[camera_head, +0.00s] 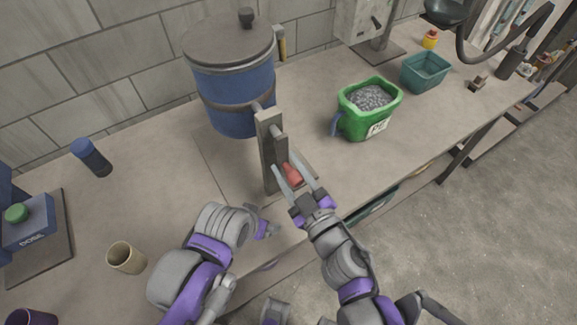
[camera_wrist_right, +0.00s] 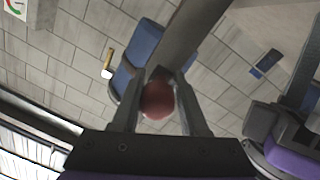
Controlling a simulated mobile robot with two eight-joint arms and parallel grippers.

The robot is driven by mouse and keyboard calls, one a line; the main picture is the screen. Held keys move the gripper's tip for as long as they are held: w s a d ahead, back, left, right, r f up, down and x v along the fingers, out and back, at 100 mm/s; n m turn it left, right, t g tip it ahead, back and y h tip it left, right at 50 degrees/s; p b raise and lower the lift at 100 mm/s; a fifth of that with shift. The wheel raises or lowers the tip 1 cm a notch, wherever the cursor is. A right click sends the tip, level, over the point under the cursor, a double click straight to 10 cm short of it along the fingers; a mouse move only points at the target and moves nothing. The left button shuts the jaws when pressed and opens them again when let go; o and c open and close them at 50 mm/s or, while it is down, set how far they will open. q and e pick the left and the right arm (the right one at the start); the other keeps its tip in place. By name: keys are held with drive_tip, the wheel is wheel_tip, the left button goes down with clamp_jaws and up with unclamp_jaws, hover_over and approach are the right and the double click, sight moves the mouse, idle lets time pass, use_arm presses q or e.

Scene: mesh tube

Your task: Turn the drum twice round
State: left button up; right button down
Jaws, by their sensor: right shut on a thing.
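The blue drum (camera_head: 240,95) with a grey lid stands at the back of the bench. A grey crank arm (camera_head: 270,150) hangs down at its front, with a red handle (camera_head: 292,174) at its lower end. My right gripper (camera_head: 289,171) has its fingers on either side of the red handle and is shut on it. In the right wrist view the rounded red handle end (camera_wrist_right: 158,100) sits between the two fingers, with part of the blue drum (camera_wrist_right: 140,65) behind. My left gripper (camera_head: 262,224) is low, left of the crank and apart from it; its fingers are mostly hidden.
A green tub of grey granules (camera_head: 368,99) and a teal bin (camera_head: 425,71) stand right of the drum. A dark blue bottle (camera_head: 91,157), a tan cup (camera_head: 126,258) and a box with a green button (camera_head: 17,213) are at left. The bench's front edge lies beneath my arms.

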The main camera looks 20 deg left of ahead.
use_arm(q)
drive_tip(key=shift+f, duration=0.15)
use_arm(e)
drive_tip(key=shift+s+a+m, duration=0.15)
drive_tip(key=shift+m, duration=0.35)
idle(0.4)
use_arm(q)
drive_tip(key=shift+f+b, duration=0.3)
drive_tip(key=shift+b, duration=0.1)
use_arm(e)
drive_tip(key=shift+s+a+r+m, duration=0.1)
drive_tip(key=shift+s+a+m, duration=0.5)
drive_tip(key=shift+m, duration=0.5)
use_arm(q)
drive_tip(key=shift+s+f+b, duration=0.1)
drive_tip(key=shift+f+b, duration=0.2)
drive_tip(key=shift+f, duration=0.05)
use_arm(e)
drive_tip(key=shift+s+a+r+m, duration=0.3)
drive_tip(key=shift+s+m, duration=0.15)
drive_tip(key=shift+m, duration=0.45)
drive_tip(key=shift+s+a+r+m, duration=0.25)
drive_tip(key=shift+s+m, duration=0.15)
drive_tip(key=shift+m, duration=0.5)
drive_tip(key=shift+g, duration=0.3)
